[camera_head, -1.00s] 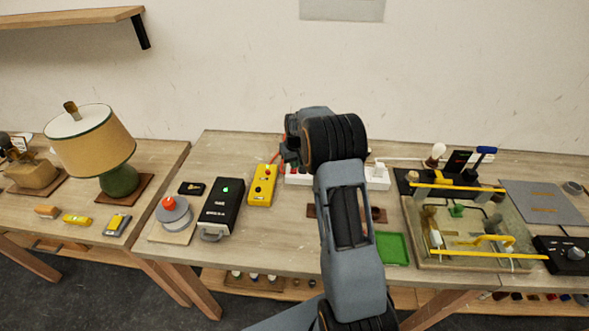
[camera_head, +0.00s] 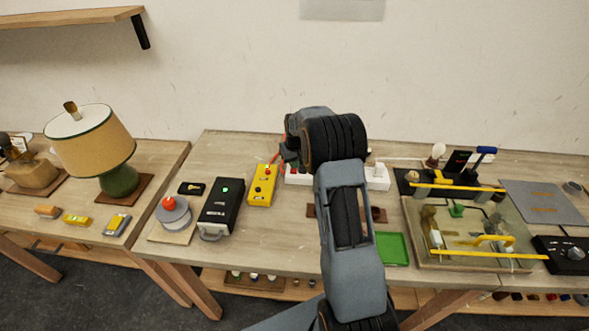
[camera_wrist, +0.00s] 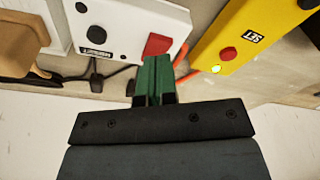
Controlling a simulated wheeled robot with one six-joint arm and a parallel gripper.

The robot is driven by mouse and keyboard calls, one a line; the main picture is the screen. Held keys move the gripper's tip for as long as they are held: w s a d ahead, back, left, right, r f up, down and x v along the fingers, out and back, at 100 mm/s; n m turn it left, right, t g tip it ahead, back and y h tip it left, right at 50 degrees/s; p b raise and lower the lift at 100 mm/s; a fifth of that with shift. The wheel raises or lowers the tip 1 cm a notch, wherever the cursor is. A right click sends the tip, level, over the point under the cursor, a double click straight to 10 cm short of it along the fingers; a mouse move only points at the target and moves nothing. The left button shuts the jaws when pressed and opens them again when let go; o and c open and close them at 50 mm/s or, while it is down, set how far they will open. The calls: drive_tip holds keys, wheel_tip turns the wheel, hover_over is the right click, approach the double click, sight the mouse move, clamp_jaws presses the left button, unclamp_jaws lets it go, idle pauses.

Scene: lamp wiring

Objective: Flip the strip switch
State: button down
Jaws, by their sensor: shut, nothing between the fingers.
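The white power strip (camera_head: 378,178) lies at the back of the middle table, its centre hidden behind my arm in the head view. In the wrist view the strip (camera_wrist: 125,22) fills the upper left, with a red rocker switch (camera_wrist: 157,44) at its end. My gripper (camera_wrist: 156,62) has green fingers, which are shut together with nothing between them. The fingertips are right at the red switch and overlap its lower edge in the picture. I cannot tell whether they touch it or which way the switch is tipped. The head view mostly hides the gripper behind my arm.
A yellow box (camera_head: 263,186) with a red button (camera_wrist: 228,54) and a lit yellow lamp stands close beside the strip's switch end. Dark cables (camera_wrist: 96,80) run near the strip. A black box (camera_head: 221,205) and a green tray (camera_head: 392,248) stand nearer the front.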

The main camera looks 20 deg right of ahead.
drive_tip(key=shift+f+b, duration=0.9)
drive_tip(key=shift+f, duration=0.25)
idle(0.4)
drive_tip(key=shift+r+p, duration=2.05)
drive_tip(key=shift+r, duration=1.5)
